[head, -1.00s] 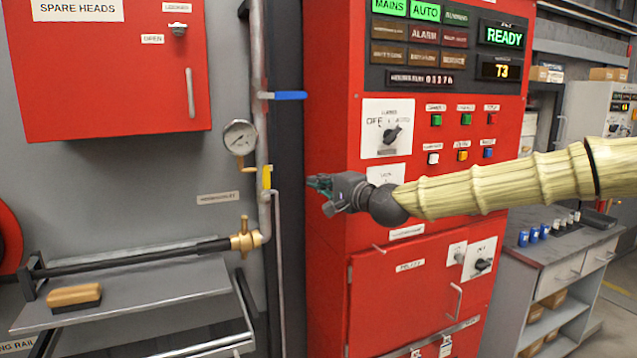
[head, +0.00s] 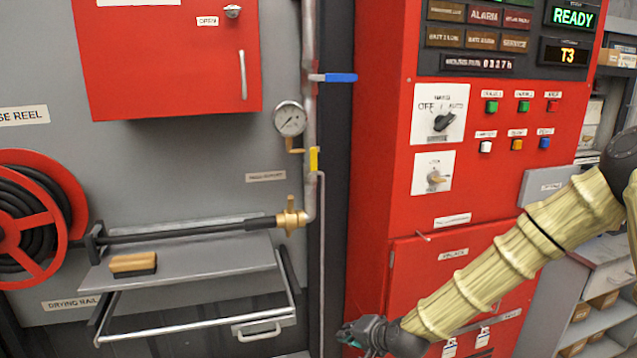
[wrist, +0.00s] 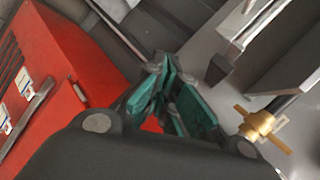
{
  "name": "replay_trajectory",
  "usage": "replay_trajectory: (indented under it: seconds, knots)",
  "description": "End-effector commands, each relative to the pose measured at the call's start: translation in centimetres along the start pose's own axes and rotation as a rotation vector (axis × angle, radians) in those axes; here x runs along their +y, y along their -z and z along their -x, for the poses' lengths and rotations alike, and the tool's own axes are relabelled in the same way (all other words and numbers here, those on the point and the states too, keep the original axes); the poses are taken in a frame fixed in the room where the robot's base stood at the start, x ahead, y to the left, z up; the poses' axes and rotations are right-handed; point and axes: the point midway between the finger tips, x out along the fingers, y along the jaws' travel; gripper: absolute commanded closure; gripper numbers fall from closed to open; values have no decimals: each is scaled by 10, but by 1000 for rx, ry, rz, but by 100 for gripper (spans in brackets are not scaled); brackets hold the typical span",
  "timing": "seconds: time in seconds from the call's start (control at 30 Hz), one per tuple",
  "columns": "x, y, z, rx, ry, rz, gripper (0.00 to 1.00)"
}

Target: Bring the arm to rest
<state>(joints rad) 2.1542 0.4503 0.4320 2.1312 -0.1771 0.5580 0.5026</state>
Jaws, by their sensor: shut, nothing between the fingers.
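My gripper (head: 350,336) is at the bottom of the head view, in front of the lower part of the red pump panel (head: 420,75). My arm reaches down to it from the right edge, sloping to the lower left. In the wrist view the teal fingers (wrist: 168,95) are close together with nothing held between them. The gripper appears apart from the panel and the shelf.
Left of the panel are a pipe with a pressure gauge (head: 290,118), a blue lever (head: 338,78) and a brass valve (head: 291,217). A brush (head: 133,263) lies on the grey shelf (head: 215,258) above a drying rail. A hose reel (head: 35,215) hangs at far left.

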Motion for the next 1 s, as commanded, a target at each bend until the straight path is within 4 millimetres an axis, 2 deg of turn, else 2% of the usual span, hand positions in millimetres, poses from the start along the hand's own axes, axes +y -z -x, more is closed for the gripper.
replay_trajectory:
  seconds: [0.03,0.17,0.27,0.47,0.6,0.8,0.9,1.0]
  knots:
    - [25,-19,-1,-24,-46,23,100]
    - [87,-62,4,-80,-153,88,100]
    - [134,-94,14,-128,-236,140,100]
    - [225,-155,52,-236,-401,255,100]
    - [284,-193,92,-321,-515,342,100]
    - [352,-234,159,-448,-660,471,100]
    - [372,-246,187,-497,-711,517,100]
    - [384,-252,204,-527,-741,549,100]
